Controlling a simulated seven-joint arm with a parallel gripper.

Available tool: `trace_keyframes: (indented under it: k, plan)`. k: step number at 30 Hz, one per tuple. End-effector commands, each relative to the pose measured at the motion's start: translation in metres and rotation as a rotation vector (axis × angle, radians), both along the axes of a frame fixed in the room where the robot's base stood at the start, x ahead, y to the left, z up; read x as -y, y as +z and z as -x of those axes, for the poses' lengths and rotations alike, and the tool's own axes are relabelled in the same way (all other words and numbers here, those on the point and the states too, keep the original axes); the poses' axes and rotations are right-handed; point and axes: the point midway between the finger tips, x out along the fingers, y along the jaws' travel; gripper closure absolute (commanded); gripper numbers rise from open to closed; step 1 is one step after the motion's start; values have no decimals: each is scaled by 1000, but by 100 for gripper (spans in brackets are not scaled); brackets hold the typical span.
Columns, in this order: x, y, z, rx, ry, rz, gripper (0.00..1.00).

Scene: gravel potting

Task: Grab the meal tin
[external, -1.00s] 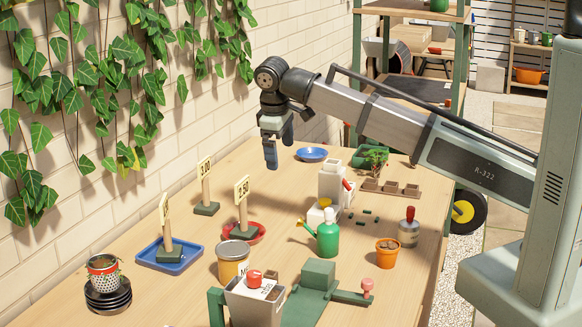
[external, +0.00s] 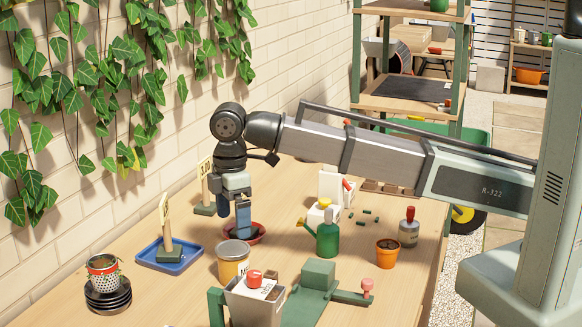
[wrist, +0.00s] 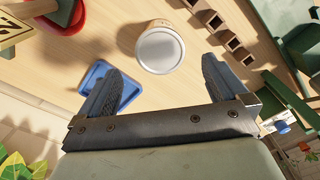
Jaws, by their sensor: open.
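The meal tin appears to be the yellow-orange tin with a grey lid (external: 233,264), standing upright on the table. In the wrist view its round pale lid (wrist: 160,48) lies ahead of my gripper, centred between the fingers in the picture. My gripper (external: 243,232) points down above the table, behind the tin and in front of the red saucer (external: 257,237). In the wrist view my gripper (wrist: 160,66) is open, with two blue fingers apart and nothing between them. The tin looks apart from the fingers; the exact height gap cannot be told.
A blue tray (external: 196,259) with a sign lies left of the tin. A green watering can (external: 327,240) and an orange pot (external: 388,254) stand to the right. Stacked black saucers (external: 108,298) are at front left.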

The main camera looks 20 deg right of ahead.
Motion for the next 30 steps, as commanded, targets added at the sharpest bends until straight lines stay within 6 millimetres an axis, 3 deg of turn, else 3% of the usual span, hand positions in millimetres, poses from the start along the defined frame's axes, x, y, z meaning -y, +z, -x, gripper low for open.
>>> trace_keyframes:
  k: [7,20,30]
  plan:
    - [0,-37,0,0,-2,0,0]
    - [-2,-58,0,1,-2,0,0]
    - [-4,-97,0,1,-3,0,0]
